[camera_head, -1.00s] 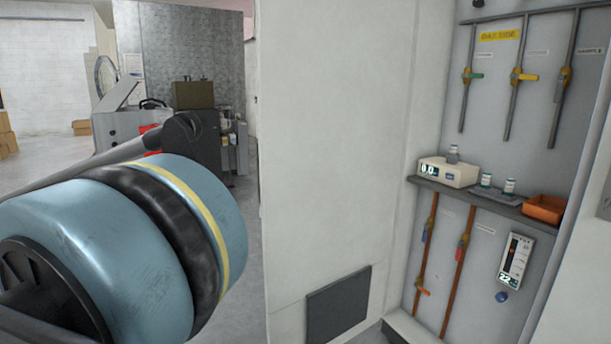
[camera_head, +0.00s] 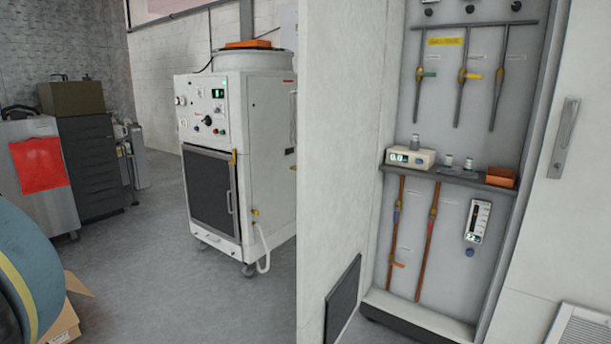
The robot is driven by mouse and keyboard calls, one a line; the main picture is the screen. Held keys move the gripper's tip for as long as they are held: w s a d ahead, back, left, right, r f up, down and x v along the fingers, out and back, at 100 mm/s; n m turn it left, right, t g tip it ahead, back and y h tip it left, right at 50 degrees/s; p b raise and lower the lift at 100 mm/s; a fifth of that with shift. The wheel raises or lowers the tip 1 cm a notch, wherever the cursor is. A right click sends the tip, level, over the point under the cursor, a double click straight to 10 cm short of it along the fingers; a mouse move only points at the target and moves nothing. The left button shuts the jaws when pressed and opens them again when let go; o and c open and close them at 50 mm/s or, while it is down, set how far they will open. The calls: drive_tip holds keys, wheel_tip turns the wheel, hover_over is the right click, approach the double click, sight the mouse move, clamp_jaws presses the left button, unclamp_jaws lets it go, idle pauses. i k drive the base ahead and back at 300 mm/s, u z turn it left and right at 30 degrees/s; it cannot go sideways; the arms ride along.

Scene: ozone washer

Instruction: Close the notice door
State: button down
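No part of my gripper shows in the head view. A red sheet (camera_head: 40,163) is on the front of a grey cabinet (camera_head: 57,205) at the far left; its print is too small to read. A tall white cabinet stands open at the right, its grey interior (camera_head: 500,130) facing me. A plain white panel (camera_head: 335,170) flanks this interior on the left. A white panel with a metal handle (camera_head: 564,138) flanks it on the right. I cannot tell which of these is the notice door.
A white wheeled machine (camera_head: 268,150) with a dark front window stands left of centre. A blue rounded body (camera_head: 30,255) with a yellow stripe fills the lower left edge, beside a cardboard box (camera_head: 65,325). Grey floor (camera_head: 150,260) is clear between them.

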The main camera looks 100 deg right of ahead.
sight(341, 43)
drive_tip(key=z, duration=0.05)
drive_tip(key=i, duration=0.65)
drive_tip(key=z, duration=4.45)
drive_tip(key=i, duration=0.95)
drive_tip(key=u, duration=0.1)
